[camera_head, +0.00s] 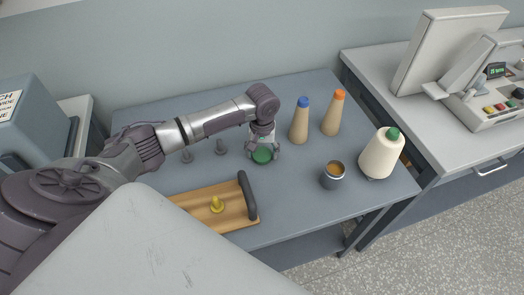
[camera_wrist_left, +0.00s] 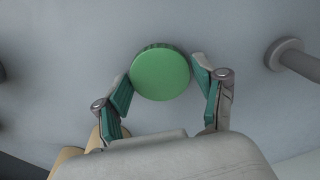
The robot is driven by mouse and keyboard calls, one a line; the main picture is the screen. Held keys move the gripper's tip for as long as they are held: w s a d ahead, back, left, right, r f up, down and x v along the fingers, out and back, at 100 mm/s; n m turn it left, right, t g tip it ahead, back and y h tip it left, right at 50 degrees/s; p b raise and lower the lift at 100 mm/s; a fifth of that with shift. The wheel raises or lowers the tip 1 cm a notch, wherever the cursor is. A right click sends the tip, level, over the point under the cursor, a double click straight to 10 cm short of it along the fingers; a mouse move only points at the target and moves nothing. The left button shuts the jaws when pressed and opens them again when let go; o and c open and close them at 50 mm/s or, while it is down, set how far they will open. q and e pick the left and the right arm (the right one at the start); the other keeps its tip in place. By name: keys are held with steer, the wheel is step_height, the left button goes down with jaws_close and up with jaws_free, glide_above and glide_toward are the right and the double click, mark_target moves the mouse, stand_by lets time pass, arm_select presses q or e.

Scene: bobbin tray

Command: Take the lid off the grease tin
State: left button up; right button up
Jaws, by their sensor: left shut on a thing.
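The grease tin (camera_head: 332,177) is a small metal cup on the grey table. Its top is open and brown-orange grease shows inside. The round green lid (camera_head: 262,156) is apart from the tin, to its left. My left gripper (camera_head: 263,152) is shut on the lid, low over the table. In the left wrist view the lid (camera_wrist_left: 161,72) sits between the fingertips of my left gripper (camera_wrist_left: 163,82). I cannot tell whether the lid touches the table. My right gripper is not in view.
Two tan cones, blue-tipped (camera_head: 299,125) and orange-tipped (camera_head: 333,118), stand behind. A cream thread cone (camera_head: 381,155) stands right of the tin. A wooden tray (camera_head: 236,216) with dark handle holds a yellow piece (camera_head: 217,204).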

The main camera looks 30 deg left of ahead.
mark_target(262, 154)
arm_select(q)
steer(key=o, duration=1.3)
steer(key=shift+f, duration=0.1)
step_height(262, 154, up, 12)
steer(key=shift+r, duration=0.2)
